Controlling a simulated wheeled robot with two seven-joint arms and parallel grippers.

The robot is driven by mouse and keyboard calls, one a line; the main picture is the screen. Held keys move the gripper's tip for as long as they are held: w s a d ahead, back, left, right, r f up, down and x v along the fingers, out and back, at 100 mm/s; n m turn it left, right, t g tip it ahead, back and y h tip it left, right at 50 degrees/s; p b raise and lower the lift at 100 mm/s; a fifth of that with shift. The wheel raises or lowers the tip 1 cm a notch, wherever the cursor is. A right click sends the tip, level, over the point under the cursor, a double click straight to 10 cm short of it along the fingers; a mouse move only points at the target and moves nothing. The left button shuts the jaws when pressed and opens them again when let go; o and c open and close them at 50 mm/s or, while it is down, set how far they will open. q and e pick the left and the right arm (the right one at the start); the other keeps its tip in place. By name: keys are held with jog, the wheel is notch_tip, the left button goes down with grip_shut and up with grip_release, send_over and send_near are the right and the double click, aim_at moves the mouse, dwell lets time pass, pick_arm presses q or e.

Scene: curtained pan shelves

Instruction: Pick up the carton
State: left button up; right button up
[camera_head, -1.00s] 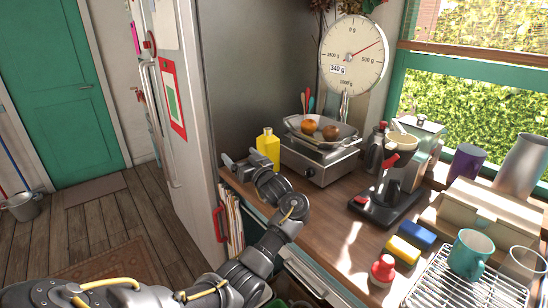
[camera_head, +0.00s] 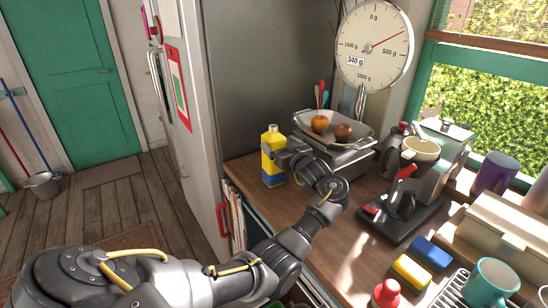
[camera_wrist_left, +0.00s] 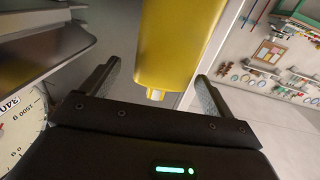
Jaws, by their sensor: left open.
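The carton (camera_head: 271,172) is yellow with a dark blue lower part and a small pale cap. It stands upright near the back left edge of the wooden counter. My left gripper (camera_head: 283,152) is at its upper part and hides some of its right side. In the left wrist view the yellow carton (camera_wrist_left: 178,45) shows between the spread fingers of my left gripper (camera_wrist_left: 159,72), cap end toward the palm. The fingers are open, with a gap visible on the left; contact on the right cannot be told. My right gripper is not in view.
A dial scale (camera_head: 373,47) with fruit in its pan (camera_head: 320,142) stands just right of the carton. The fridge (camera_head: 200,130) is on the left. A black-based appliance (camera_head: 400,218), sponges (camera_head: 411,271) and a teal mug (camera_head: 490,284) stand at right.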

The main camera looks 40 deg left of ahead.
pick_arm(q)
jog(key=shift+w+a+f, duration=0.1)
jog(key=shift+w+a, duration=0.15)
jog(key=shift+a, duration=0.25)
jog(key=shift+a+r+p, duration=0.2)
jog(key=shift+a+p, duration=0.1)
jog(key=shift+p, duration=0.05)
jog(key=x, duration=0.1)
jog(key=p+x, duration=0.1)
jog(key=x, duration=0.1)
jog(key=shift+a+f+p, duration=0.3)
jog(key=shift+a+f, duration=0.05)
jog(key=shift+f, duration=0.05)
jog(key=shift+w+a+f, duration=0.1)
jog(key=shift+w+a, duration=0.1)
jog(key=shift+a, duration=0.25)
jog(key=shift+d, duration=0.1)
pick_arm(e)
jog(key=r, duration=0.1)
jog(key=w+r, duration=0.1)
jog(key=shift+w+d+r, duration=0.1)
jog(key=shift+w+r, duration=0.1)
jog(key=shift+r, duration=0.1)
pick_arm(q)
jog(key=c, duration=1.3)
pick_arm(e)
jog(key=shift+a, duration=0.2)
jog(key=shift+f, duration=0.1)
